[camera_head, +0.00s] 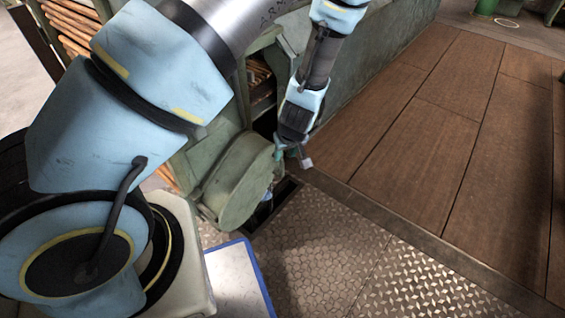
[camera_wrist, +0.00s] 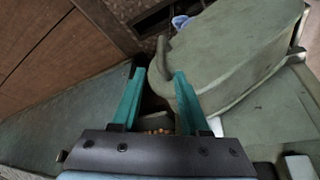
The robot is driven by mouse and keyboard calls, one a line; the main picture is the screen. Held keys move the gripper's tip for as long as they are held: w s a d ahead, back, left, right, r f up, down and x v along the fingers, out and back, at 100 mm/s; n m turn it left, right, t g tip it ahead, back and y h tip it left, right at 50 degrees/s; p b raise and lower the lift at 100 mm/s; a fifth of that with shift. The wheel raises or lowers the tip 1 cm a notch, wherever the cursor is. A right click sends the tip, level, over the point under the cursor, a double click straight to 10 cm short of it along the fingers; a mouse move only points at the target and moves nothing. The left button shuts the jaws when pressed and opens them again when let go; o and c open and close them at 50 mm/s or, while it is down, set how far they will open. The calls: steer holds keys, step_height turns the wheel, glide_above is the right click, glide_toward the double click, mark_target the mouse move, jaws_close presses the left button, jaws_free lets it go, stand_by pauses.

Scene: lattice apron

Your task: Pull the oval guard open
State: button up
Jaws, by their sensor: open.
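The oval guard (camera_head: 238,182) is a worn, pale green rounded cover on the side of the green machine. It fills the upper right of the wrist view (camera_wrist: 245,50). A short curved handle (camera_wrist: 163,58) stands at its left end. My gripper (camera_head: 291,158) is beside the guard's right edge in the head view. In the wrist view its two teal fingers (camera_wrist: 159,72) are apart, with the handle's lower part between or just beyond their tips. I cannot tell whether either finger touches it. A dark gap shows below the handle, between the fingers.
The green machine body (camera_wrist: 70,110) runs close beside the fingers. Patterned metal floor plates (camera_head: 325,240) and brown floor panels (camera_head: 400,145) lie open to the right. A blue-edged white panel (camera_head: 238,280) is at the bottom. A dark floor slot (camera_head: 272,207) lies beside the guard.

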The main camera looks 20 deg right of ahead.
mark_target(282, 163)
steer(key=b+x, duration=0.2)
steer(key=x, duration=0.8)
steer(key=shift+f, duration=0.1)
jaws_close()
stand_by(1.2)
